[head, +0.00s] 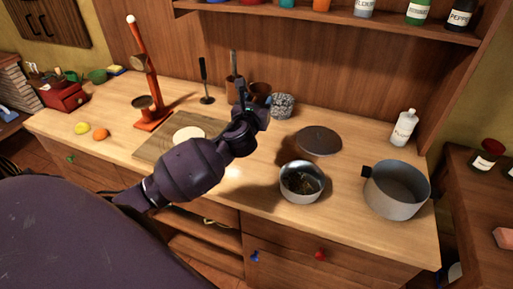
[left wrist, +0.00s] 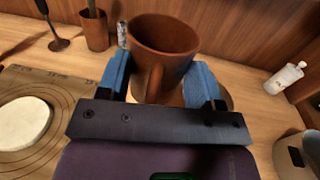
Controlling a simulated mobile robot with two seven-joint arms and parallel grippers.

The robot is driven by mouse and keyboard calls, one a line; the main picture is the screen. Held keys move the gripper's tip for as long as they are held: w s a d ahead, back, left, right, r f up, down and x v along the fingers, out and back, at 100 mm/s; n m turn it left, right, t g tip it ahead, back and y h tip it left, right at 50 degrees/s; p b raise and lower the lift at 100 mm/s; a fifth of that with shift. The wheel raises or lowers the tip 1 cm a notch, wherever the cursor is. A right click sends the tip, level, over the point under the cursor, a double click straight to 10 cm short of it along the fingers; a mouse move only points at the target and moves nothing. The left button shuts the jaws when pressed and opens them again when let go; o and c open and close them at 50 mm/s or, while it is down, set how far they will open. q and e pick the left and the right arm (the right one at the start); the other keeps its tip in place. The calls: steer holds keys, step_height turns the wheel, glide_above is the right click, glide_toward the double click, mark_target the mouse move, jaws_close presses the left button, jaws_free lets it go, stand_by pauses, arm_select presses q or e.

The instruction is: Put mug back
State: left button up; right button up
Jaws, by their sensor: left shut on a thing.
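A brown mug (left wrist: 165,35) is upright between the blue fingers of my left gripper (left wrist: 165,85), with its handle towards the wrist camera. The gripper is shut on it. In the head view the mug (head: 262,89) shows just beyond my left gripper (head: 252,108), partly hidden by it. It is over the back part of the wooden counter (head: 245,180); I cannot tell whether its base touches the counter. My right gripper is in neither view.
A utensil holder (head: 231,88) and a speckled grey jar (head: 283,105) stand near the mug. A red stand (head: 152,80) is at left, beside a board with pale dough (head: 188,133). A dark lid (head: 319,140), a filled pot (head: 302,182) and a larger pot (head: 397,190) are at right.

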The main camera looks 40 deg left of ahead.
arm_select(q)
step_height(320, 180, down, 16)
steer(key=b, duration=0.4)
steer(key=shift+w, duration=0.1)
steer(key=shift+f, duration=0.2)
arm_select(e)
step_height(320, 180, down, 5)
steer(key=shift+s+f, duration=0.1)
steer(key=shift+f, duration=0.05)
